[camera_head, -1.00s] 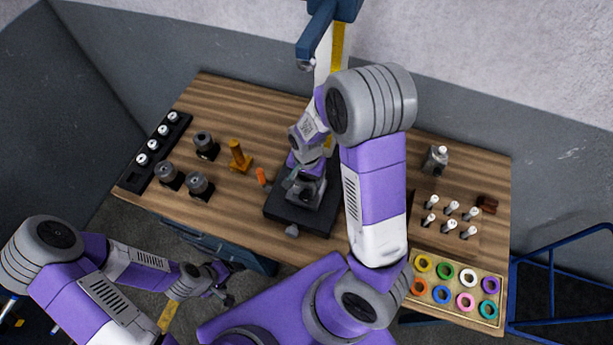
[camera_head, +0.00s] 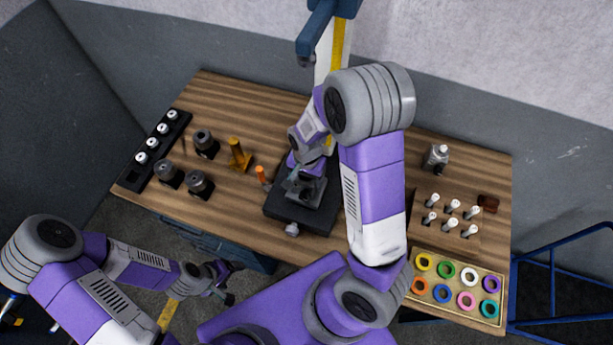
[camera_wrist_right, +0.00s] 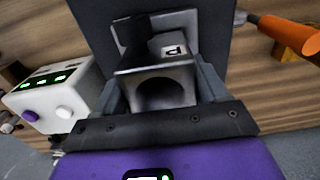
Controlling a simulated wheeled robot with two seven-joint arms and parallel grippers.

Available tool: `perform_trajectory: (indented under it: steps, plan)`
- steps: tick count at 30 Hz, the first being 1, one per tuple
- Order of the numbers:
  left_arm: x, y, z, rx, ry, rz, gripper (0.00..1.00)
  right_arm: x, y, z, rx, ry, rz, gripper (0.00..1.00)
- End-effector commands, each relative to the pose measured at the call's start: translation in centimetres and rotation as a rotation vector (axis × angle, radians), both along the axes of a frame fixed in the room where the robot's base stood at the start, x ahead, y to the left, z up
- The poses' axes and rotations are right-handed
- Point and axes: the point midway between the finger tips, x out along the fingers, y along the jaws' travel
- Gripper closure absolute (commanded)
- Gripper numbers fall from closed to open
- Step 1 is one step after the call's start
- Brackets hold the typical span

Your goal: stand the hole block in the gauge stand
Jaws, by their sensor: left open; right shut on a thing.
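The hole block is a grey block with a large round bore, seen in the right wrist view (camera_wrist_right: 166,74). My right gripper (camera_wrist_right: 165,98) is shut on it, one jaw on each side. In the head view my right gripper (camera_head: 304,189) reaches down over a dark base plate (camera_head: 290,212) below a tall column, apparently the gauge stand. A dark angled piece with a white label (camera_wrist_right: 173,50) is right behind the block. I cannot tell whether the block touches it or is seated. My left gripper (camera_head: 226,284) is open and empty, off the table's front left.
An orange handle (camera_head: 261,174) and a yellow post (camera_head: 237,153) stand left of the plate. Dark round holders (camera_head: 199,185) and a black rack (camera_head: 152,153) are farther left. White pegs (camera_head: 451,207) and a tray of coloured rings (camera_head: 456,289) are at right.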

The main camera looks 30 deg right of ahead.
Motion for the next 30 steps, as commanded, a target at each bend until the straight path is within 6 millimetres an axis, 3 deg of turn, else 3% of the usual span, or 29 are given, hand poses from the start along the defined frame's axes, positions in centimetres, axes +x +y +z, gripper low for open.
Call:
perform_trajectory:
  steps: [30]
  plan:
    - [0.0, 0.0, -1.3, 0.0, 0.0, 0.0, 0.22, 0.1, 0.0, -1.6, 0.0, -0.004, 0.0, 1.0]
